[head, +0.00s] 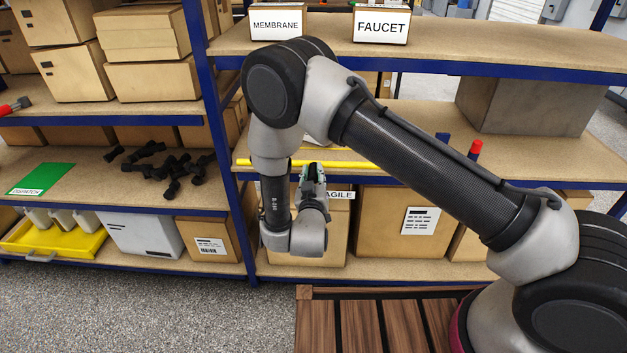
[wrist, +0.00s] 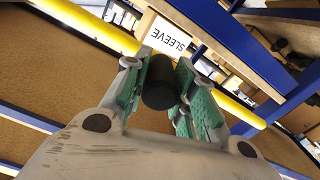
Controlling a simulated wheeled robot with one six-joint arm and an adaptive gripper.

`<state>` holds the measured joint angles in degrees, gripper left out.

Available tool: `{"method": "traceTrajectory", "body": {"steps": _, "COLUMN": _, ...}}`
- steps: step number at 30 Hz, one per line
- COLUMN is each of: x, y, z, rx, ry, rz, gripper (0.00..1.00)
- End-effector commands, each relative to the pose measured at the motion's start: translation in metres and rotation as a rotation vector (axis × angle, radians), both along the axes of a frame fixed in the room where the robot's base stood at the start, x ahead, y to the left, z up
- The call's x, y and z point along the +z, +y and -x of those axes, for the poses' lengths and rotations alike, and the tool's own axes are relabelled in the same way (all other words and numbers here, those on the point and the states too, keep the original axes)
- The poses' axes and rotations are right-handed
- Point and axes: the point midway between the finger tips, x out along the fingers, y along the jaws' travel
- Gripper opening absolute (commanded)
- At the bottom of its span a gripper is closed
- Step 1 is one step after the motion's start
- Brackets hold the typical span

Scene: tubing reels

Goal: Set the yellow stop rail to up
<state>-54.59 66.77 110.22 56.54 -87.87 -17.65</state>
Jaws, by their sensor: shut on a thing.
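The yellow stop rail (head: 350,165) runs level along the front of the middle shelf in the head view, partly hidden behind my arm. In the wrist view the yellow rail (wrist: 90,25) crosses diagonally behind my fingers. My gripper (head: 312,178) is at the rail, in front of the shelf edge. In the wrist view its green-padded fingers (wrist: 162,88) are shut on a short black cylinder (wrist: 159,80). The cylinder lies in front of the rail; I cannot tell whether it is joined to it.
A SLEEVE label (wrist: 170,38) shows beyond my fingers. Cardboard boxes (head: 385,220) stand on the shelf below. Blue uprights (head: 213,100) frame the bay. A wooden slatted deck (head: 375,325) lies below my arm.

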Motion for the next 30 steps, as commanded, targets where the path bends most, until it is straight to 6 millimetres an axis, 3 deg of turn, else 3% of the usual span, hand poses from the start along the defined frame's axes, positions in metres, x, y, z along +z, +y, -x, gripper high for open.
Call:
{"method": "traceTrajectory", "body": {"steps": 3, "x": 0.006, "y": 0.002, "z": -0.001, "rx": -0.001, "ry": -0.017, "rz": -0.006, "gripper": 0.0}}
{"method": "traceTrajectory", "body": {"steps": 4, "x": 0.006, "y": 0.002, "z": -0.001, "rx": -0.001, "ry": -0.017, "rz": -0.006, "gripper": 0.3}}
{"method": "traceTrajectory", "body": {"steps": 7, "x": 0.006, "y": 0.002, "z": -0.001, "rx": -0.001, "ry": -0.016, "rz": -0.005, "gripper": 0.48}}
{"method": "traceTrajectory", "body": {"steps": 18, "x": 0.003, "y": 0.001, "z": 0.003, "rx": -0.001, "ry": -0.01, "rz": -0.003, "gripper": 0.49}}
{"method": "traceTrajectory", "body": {"steps": 30, "x": 0.003, "y": 0.004, "z": 0.065, "rx": 0.002, "ry": -0.01, "rz": -0.003, "gripper": 0.49}}
